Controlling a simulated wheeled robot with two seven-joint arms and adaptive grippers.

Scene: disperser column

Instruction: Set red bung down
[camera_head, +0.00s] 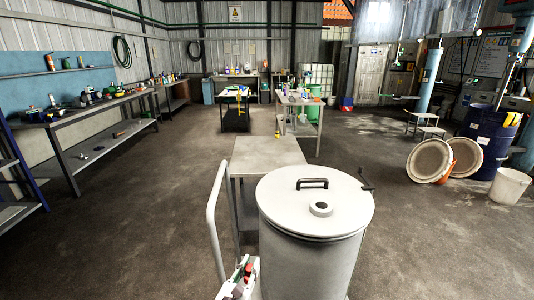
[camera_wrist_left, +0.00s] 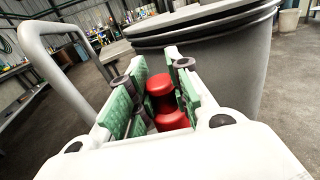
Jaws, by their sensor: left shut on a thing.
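The red bung (camera_wrist_left: 160,86) is between the green-padded fingers of my left gripper (camera_wrist_left: 153,92) in the left wrist view. It has a rounded knob and a wider red part nearer the palm. In the head view my left gripper (camera_head: 243,274) is low in the picture, just left of the big pale drum (camera_head: 308,260), and a bit of the red bung (camera_head: 248,267) shows there. The gripper is shut on the bung. My right gripper is not in view.
The drum's lid (camera_head: 285,207) has a black handle (camera_head: 312,183) and a round fitting (camera_head: 320,208). A bent grey rail (camera_head: 213,215) rises left of my gripper. A bare grey table (camera_head: 268,151) stands behind the drum. Open floor (camera_head: 130,220) lies left.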

